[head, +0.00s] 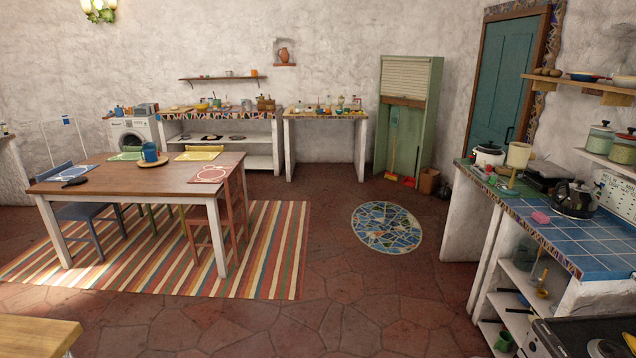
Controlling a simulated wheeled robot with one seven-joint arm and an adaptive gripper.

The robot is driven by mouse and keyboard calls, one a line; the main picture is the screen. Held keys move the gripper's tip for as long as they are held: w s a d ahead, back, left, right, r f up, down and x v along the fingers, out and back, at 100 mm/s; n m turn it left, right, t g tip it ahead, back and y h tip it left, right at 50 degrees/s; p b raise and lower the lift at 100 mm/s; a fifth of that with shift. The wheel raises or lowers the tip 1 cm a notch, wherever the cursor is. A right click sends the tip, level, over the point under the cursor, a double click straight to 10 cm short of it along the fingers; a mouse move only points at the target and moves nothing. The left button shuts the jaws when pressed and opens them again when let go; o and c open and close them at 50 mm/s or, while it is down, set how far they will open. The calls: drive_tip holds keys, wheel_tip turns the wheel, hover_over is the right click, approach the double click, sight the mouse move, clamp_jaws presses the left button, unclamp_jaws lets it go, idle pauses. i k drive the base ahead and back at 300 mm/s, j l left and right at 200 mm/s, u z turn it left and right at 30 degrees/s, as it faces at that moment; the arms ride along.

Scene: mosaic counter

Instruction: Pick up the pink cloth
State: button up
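A small pink item that looks like the pink cloth (541,217) lies on the blue-tiled counter (590,240) at the right, near its mosaic front edge. It is small in the picture, so its folds cannot be made out. A dark kettle (574,199) stands just behind and to the right of it. My gripper is not in view.
A cream cylinder (518,155), a white pot (489,153) and small green items stand farther back on the counter. A stove (590,338) adjoins its near end. A dining table (120,178) with chairs stands left. The floor around the round mosaic (387,227) is clear.

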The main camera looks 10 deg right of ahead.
sight(539, 217)
drive_tip(key=i+l+z, duration=0.2)
drive_tip(key=i, duration=0.5)
drive_tip(key=i+j+z, duration=0.25)
drive_tip(key=i, duration=0.4)
drive_tip(key=i+z, duration=0.2)
drive_tip(key=i, duration=0.5)
drive_tip(key=i+l+z, duration=0.15)
drive_tip(key=i+z, duration=0.75)
drive_tip(key=i+j+z, duration=0.2)
drive_tip(key=i+z, duration=0.2)
drive_tip(key=i+l+z, duration=0.2)
drive_tip(key=i, duration=0.3)
drive_tip(key=i+l+z, duration=0.15)
drive_tip(key=i+l, duration=0.15)
drive_tip(key=i, duration=0.15)
